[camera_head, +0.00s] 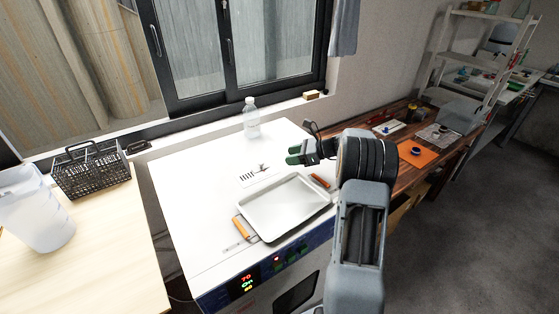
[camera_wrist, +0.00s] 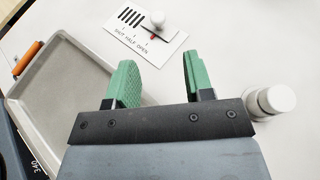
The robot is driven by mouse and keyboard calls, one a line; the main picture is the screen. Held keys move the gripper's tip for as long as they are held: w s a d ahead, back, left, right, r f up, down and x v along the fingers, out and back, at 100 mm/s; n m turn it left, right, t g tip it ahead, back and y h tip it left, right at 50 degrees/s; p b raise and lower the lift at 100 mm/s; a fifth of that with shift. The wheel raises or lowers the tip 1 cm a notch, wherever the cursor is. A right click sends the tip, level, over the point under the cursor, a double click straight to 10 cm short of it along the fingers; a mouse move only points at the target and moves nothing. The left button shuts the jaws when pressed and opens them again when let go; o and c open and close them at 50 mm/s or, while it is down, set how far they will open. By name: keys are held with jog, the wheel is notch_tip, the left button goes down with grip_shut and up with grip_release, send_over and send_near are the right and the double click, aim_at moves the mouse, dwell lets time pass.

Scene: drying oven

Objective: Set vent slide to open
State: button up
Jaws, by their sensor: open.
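The vent slide plate (camera_head: 258,176) lies on the white oven top behind the tray. In the wrist view the plate (camera_wrist: 165,42) shows dark slots, SHUT, HALF and OPEN labels, and a pale round slide knob (camera_wrist: 157,19). A small red mark below the knob appears nearest the OPEN end; the exact setting is hard to tell. My gripper (camera_head: 300,155) is over the oven top, right of the plate. In the wrist view its green fingers (camera_wrist: 158,62) are apart with nothing between them, and the knob is beyond the fingertips.
A metal tray (camera_head: 285,207) with orange handles lies on the oven top in front of the plate. A clear bottle (camera_head: 251,120) stands behind, near the window sill. The oven front has a lit display (camera_head: 246,282). A black basket (camera_head: 92,170) and pitcher (camera_head: 37,215) stand left.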

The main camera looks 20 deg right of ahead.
jog(key=shift+v, duration=1.6)
jog(key=s+a+r+n+g+h, duration=0.4)
jog(key=s+a+n, duration=0.5)
jog(key=a, duration=0.4)
jog(key=s+a+n+h, duration=0.2)
jog(key=s+n+h, duration=0.1)
jog(key=s+n, duration=0.5)
jog(key=s+a+f+n+h, duration=0.1)
jog(key=s+a+n+h, duration=0.2)
jog(key=s+n, duration=0.5)
jog(key=shift+s+h, duration=0.6)
jog(key=shift+s, duration=0.5)
jog(key=shift+c, duration=0.5)
